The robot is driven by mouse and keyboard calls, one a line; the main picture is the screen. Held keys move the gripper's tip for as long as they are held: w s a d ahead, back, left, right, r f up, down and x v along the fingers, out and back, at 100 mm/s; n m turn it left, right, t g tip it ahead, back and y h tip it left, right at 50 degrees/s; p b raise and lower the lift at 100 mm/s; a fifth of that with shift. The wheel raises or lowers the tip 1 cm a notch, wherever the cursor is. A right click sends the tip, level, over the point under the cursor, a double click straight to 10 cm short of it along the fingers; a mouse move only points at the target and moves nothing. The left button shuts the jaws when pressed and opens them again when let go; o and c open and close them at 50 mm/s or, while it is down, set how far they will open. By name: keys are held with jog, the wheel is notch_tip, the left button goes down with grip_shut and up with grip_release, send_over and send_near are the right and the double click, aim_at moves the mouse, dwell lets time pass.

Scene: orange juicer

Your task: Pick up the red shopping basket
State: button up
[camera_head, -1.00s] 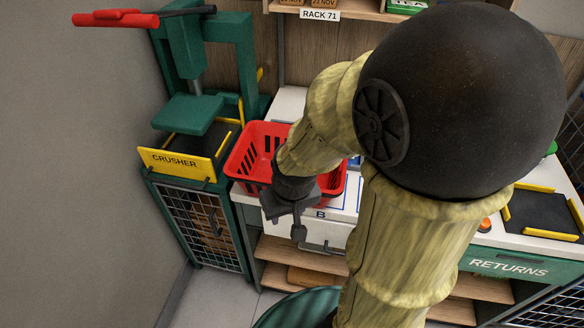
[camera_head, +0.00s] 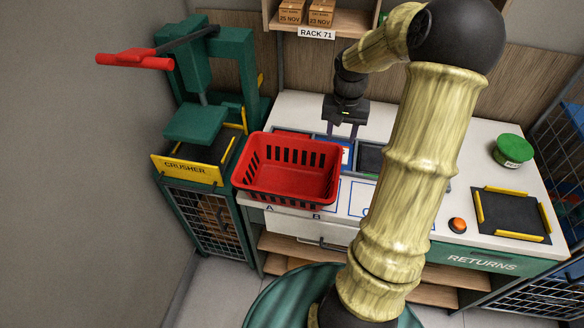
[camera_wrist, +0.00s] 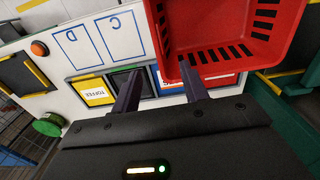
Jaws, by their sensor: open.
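The red shopping basket (camera_head: 290,172) stands upright on the white counter, near its left end, and looks empty from the head view. In the wrist view the basket (camera_wrist: 250,45) fills the upper right, with its slotted wall facing me. My gripper (camera_head: 343,128) is behind and to the right of the basket, above the counter. Its two dark fingers (camera_wrist: 160,85) are spread with nothing between them. The right finger's tip appears close to the basket's edge in the wrist view; I cannot tell whether they touch.
The green crusher (camera_head: 195,125) stands left of the basket. A rack shelf (camera_head: 330,22) hangs above the back of the counter. A green-lidded tub (camera_head: 513,150), an orange button (camera_head: 458,224) and a dark tray (camera_head: 510,212) are at the right. Marked counter squares lie beside the basket.

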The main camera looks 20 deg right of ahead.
aim_at(337, 171)
jog(key=shift+d+r, duration=0.15)
jog(key=shift+d, duration=0.2)
notch_tip(337, 171, down, 12)
jog(key=p, duration=0.3)
dwell(0.3)
